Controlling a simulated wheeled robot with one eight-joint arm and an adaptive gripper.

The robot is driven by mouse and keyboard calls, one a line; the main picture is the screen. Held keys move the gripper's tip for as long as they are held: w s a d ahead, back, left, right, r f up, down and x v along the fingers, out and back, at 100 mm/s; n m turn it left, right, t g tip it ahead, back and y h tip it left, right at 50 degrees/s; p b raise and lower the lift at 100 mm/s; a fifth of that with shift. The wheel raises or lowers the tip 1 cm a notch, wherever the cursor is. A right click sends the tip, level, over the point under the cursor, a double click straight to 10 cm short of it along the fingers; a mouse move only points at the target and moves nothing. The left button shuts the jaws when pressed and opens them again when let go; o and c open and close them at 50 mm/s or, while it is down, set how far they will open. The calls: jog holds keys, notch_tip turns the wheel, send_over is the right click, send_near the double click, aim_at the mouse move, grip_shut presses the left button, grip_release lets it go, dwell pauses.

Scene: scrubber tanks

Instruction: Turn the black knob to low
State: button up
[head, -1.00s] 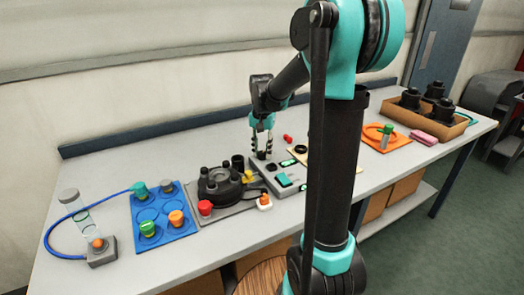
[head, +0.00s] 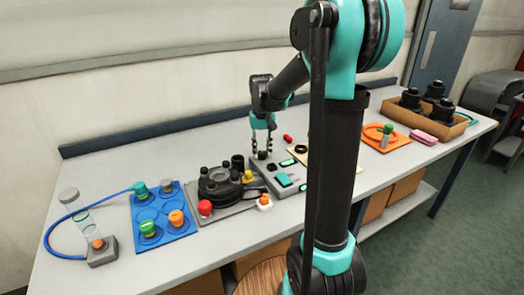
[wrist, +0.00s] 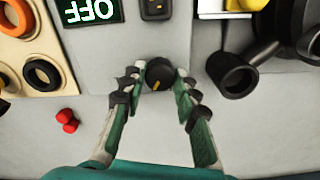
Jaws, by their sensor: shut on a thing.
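The black knob (wrist: 159,75) sits on a grey control panel (wrist: 120,60), near its edge. A yellow mark shows on the knob, pointing down and slightly left in the wrist view. My gripper (wrist: 156,80) is shut on the knob, with one finger on each side of it. In the head view my gripper (head: 262,152) points down at the far left part of the panel (head: 290,180), and the knob between the fingers is hard to make out there. No low label can be read around the knob.
A green "OFF" display (wrist: 93,10) and a black switch (wrist: 155,8) are on the panel. A black pump with pipe openings (head: 218,184) stands close on the other side. A blue tray (head: 163,211) lies farther left.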

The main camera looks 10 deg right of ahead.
aim_at(262, 152)
jog(key=n, duration=0.6)
dwell(0.6)
jog(key=o, duration=1.2)
jog(key=shift+c, duration=0.2)
notch_tip(262, 152, up, 12)
